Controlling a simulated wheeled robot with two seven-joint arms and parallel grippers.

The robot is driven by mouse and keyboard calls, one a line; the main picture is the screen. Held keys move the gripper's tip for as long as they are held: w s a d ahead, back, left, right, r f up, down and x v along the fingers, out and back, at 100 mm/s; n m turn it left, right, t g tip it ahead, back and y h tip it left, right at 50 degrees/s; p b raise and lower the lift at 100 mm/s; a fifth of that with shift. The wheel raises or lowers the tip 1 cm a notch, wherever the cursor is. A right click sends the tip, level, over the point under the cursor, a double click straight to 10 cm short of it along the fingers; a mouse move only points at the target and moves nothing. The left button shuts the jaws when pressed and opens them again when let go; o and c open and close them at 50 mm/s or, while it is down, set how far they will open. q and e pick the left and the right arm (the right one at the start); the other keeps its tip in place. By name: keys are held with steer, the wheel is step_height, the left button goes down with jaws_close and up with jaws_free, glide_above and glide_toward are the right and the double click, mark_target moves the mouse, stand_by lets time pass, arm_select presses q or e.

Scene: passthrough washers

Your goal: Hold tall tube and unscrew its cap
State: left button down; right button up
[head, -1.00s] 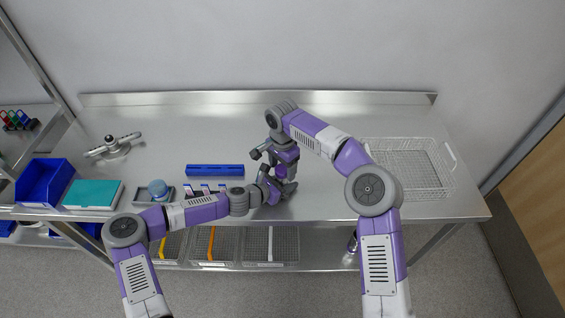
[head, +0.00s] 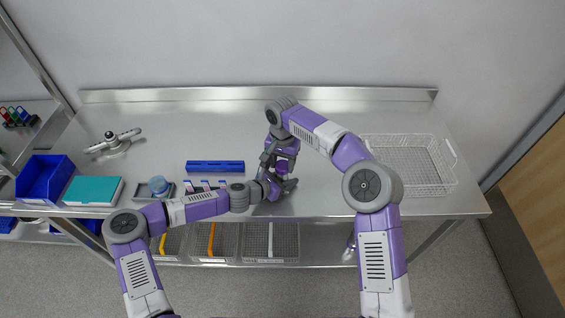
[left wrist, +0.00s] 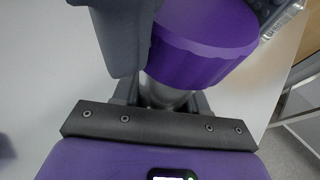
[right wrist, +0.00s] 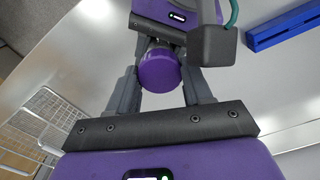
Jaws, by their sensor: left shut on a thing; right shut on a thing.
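The tall tube's purple cap (left wrist: 205,45) fills the top of the left wrist view, with a short greyish part of the tube (left wrist: 168,95) under it. My left gripper (head: 283,184) is shut on the tube, below the cap. My right gripper (head: 274,163) is above the left one, over the front middle of the bench. It is shut on the cap, which shows between its fingers in the right wrist view (right wrist: 160,72). Most of the tube is hidden by the grippers, and I cannot tell whether the cap is loose.
A blue rack (head: 215,167) lies behind my left forearm. A wire basket (head: 412,163) is at right. The back of the bench is mostly clear.

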steer(key=shift+n, duration=0.8)
steer(key=o, duration=1.2)
steer(key=shift+c, duration=0.2)
steer(key=shift+r, duration=0.1)
